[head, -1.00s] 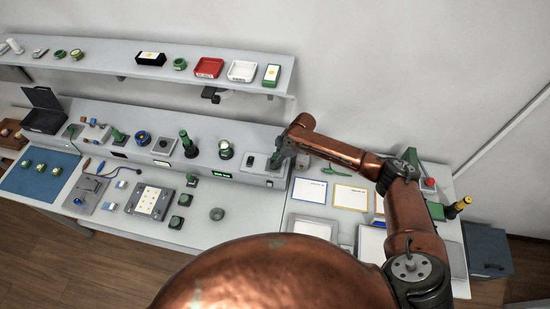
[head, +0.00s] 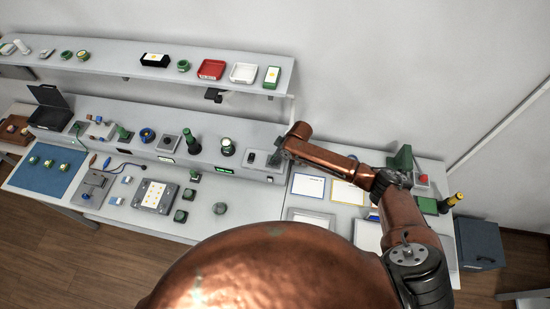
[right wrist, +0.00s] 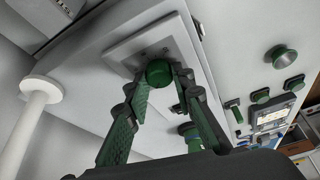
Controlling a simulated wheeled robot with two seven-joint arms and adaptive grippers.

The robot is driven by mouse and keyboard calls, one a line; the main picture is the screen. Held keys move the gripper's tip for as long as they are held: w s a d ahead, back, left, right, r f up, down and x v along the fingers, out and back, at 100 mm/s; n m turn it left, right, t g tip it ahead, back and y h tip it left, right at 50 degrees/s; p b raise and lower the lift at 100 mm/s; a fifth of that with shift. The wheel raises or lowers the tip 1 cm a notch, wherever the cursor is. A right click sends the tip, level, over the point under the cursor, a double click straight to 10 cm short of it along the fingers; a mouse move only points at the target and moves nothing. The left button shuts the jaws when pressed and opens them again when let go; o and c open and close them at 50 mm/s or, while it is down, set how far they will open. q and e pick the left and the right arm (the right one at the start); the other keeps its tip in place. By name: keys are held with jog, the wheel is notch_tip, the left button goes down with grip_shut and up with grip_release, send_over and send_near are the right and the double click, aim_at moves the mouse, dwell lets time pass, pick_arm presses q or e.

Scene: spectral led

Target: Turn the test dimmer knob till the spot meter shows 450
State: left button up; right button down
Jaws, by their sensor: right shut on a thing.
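The green dimmer knob (right wrist: 158,73) sits on a light square plate (right wrist: 140,48) in the right wrist view. My right gripper (right wrist: 160,80) is shut on this knob, with one green-padded finger on each side. In the head view my right gripper (head: 277,157) is at the right end of the long grey console (head: 244,143), where it hides the knob. A small display with green lit characters (head: 224,170) is on the console's front face; its reading is too small to make out. My left gripper is not in view.
Several instruments stand along the console, including a green post (head: 194,145) and a round white-topped fixture (head: 227,147). A shelf (head: 120,68) with trays runs above. A grey round knob (head: 220,208) and white framed sheets (head: 308,186) lie on the bench.

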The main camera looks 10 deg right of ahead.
jog(key=shift+w+r, duration=0.15)
jog(key=shift+r, duration=0.05)
jog(key=c, duration=1.7)
grip_release()
jog(key=shift+f, duration=0.1)
jog(key=shift+o, duration=0.2)
jog(key=v, duration=1.2)
